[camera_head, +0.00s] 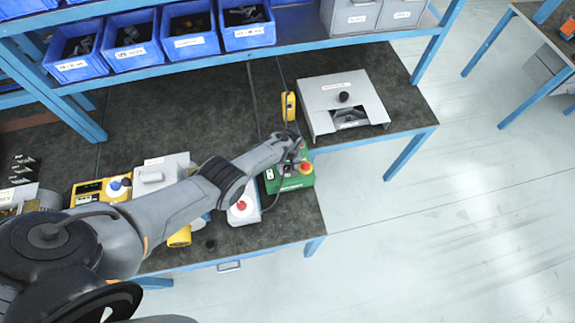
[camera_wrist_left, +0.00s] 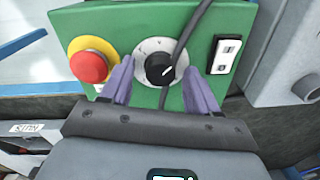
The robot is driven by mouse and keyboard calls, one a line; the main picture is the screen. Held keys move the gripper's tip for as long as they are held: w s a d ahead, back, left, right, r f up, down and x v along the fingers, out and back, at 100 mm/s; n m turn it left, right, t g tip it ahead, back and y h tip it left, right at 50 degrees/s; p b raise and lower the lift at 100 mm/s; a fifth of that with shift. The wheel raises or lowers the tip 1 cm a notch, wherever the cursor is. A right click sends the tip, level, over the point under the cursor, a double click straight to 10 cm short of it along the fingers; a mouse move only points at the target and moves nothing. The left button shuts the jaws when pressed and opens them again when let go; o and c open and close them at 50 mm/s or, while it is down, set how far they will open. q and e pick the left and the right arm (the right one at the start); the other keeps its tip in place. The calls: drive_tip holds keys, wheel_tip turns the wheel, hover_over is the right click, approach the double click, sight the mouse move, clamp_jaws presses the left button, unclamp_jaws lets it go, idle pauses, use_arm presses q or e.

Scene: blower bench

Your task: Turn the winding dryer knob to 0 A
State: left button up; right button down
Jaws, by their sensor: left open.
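The green box (camera_head: 296,181) stands near the front right of the bench and fills much of the left wrist view (camera_wrist_left: 130,33). Its black knob (camera_wrist_left: 158,69) sits on a pale round dial (camera_wrist_left: 157,46). A white pointer line on the knob slants up and to the right in the wrist view. The dial lettering is too small to read. My left gripper (camera_wrist_left: 158,75) is open, with one purple-grey finger on each side of the knob and visible gaps. In the head view my left gripper (camera_head: 297,153) is over the box and hides the knob.
A red button on a yellow collar (camera_wrist_left: 90,64) and a black-and-white switch (camera_wrist_left: 226,52) flank the knob. A dark cable (camera_wrist_left: 190,30) crosses close by the dial. A white box with a red button (camera_head: 242,206) stands left; a grey case (camera_head: 350,95) stands behind right.

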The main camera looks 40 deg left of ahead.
sight(289, 167)
use_arm(q)
drive_tip(key=shift+r+p, duration=0.55)
drive_tip(key=shift+r, duration=0.05)
wheel_tip(289, 167, up, 10)
drive_tip(key=p, duration=0.6)
drive_tip(key=shift+w+d+f, duration=0.15)
drive_tip(key=shift+d+f, duration=0.05)
